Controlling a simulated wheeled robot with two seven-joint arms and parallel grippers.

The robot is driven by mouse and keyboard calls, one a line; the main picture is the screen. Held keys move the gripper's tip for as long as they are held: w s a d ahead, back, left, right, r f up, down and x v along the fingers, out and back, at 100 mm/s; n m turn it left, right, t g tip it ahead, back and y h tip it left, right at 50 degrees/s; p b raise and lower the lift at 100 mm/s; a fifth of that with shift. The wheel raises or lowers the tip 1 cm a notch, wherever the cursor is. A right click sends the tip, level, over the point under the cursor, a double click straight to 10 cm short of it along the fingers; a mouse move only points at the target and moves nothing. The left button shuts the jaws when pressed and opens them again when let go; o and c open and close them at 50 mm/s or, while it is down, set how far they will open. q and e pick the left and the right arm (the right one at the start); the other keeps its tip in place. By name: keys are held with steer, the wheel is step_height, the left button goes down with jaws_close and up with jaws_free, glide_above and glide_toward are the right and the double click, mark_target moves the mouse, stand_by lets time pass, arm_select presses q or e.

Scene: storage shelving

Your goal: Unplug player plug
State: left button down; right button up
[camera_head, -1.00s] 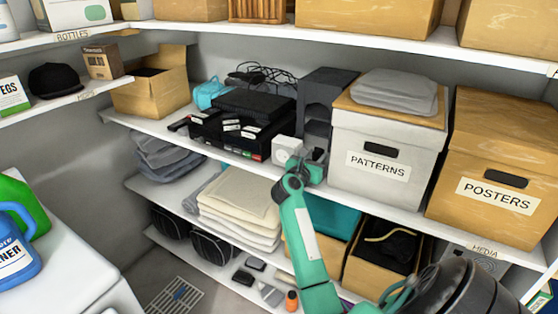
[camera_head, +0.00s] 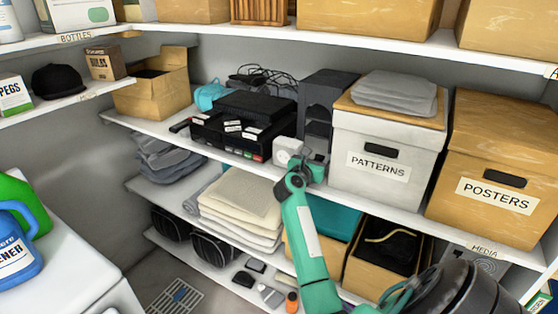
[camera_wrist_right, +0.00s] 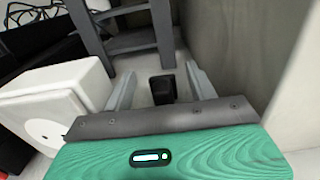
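My right gripper (camera_head: 314,162) reaches in over the middle shelf, between a small white box and the white PATTERNS box. In the right wrist view its two grey fingers (camera_wrist_right: 160,76) are spread apart. A small black block (camera_wrist_right: 163,88), which may be the player plug, lies ahead between them, with gaps on both sides. I cannot see a cord on it. The white box (camera_wrist_right: 58,104) with a round face is left of the fingers; it also shows in the head view (camera_head: 287,150). Black player-like units (camera_head: 240,130) stand farther left. My left gripper is not in view.
The PATTERNS box (camera_head: 375,165) stands close on the gripper's right. A dark grey rack (camera_head: 325,95) stands behind it. Black cables (camera_head: 262,75) lie behind the black units. Folded linens (camera_head: 240,203) fill part of the shelf below.

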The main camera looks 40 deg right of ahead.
steer(key=shift+s+d+r, duration=0.1)
steer(key=shift+d+r, duration=0.1)
steer(key=shift+r, duration=0.35)
steer(key=shift+a+f, duration=0.2)
steer(key=shift+a, duration=0.05)
steer(key=a, duration=0.1)
steer(key=s+a+b, duration=0.1)
steer(key=a+f+b, duration=0.1)
steer(key=a, duration=0.1)
steer(key=shift+s+f, duration=0.1)
steer(key=shift+s, duration=0.05)
steer(key=b+v, duration=0.2)
steer(key=v, duration=0.7)
steer(key=shift+a+r, duration=0.3)
